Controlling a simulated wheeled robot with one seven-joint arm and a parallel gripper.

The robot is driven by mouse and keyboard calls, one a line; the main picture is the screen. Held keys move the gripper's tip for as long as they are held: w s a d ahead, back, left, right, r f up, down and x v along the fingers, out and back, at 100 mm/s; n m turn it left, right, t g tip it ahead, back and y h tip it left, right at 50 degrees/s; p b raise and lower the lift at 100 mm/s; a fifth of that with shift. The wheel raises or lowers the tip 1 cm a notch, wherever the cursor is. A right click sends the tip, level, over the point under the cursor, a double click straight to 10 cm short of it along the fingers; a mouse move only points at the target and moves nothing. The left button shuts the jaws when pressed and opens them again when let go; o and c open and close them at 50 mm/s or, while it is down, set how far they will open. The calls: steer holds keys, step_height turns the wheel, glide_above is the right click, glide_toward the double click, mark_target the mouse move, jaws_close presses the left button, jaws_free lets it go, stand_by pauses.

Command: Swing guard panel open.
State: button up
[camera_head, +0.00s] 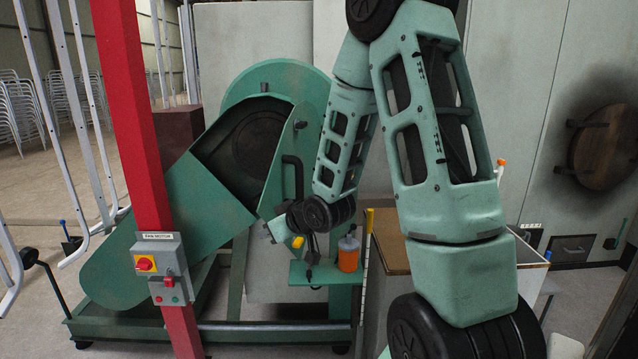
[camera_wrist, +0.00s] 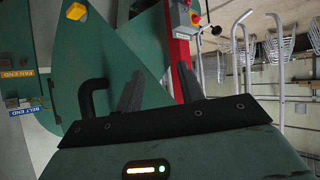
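The green guard panel (camera_head: 303,135) stands on the right side of the belt housing (camera_head: 150,235), next to an opening with a dark wheel (camera_head: 255,140) inside. A black bar handle (camera_head: 293,175) is on the panel; it also shows in the wrist view (camera_wrist: 88,97). A yellow piece (camera_head: 297,242) sits low on the panel side, and the wrist view shows it at top left (camera_wrist: 76,11). My gripper (camera_wrist: 160,80) is open, its two fingers apart with nothing held. The handle is left of both fingers there, not between them. In the head view my wrist partly hides the lower panel.
A red post (camera_head: 140,120) with a switch box (camera_head: 162,268) stands left of my gripper. A small green shelf (camera_head: 310,272) holds an orange bottle (camera_head: 349,250). A wood-topped cabinet (camera_head: 390,243) is at right. White bent tubes (camera_head: 75,130) hang at left.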

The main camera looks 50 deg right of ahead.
mark_target(302, 184)
steer(key=s+d+r+m+t+h, duration=0.1)
steer(key=d+r+t+h, duration=0.15)
steer(key=d, duration=0.35)
steer(key=s+d+r+m+t+h, duration=0.1)
steer(key=s+d+r+t, duration=0.15)
steer(key=d, duration=0.35)
steer(key=shift+m+t+y, duration=0.25)
steer(key=shift+m+t, duration=0.05)
steer(key=shift+t, duration=0.3)
steer(key=p+x, duration=0.1)
steer(key=x, duration=0.4)
steer(key=p+x, duration=0.1)
steer(key=x, duration=0.2)
steer(key=shift+d+r+p, duration=0.25)
steer(key=shift+d+p, duration=0.1)
steer(key=shift+d, duration=0.05)
steer(key=c, duration=0.8)
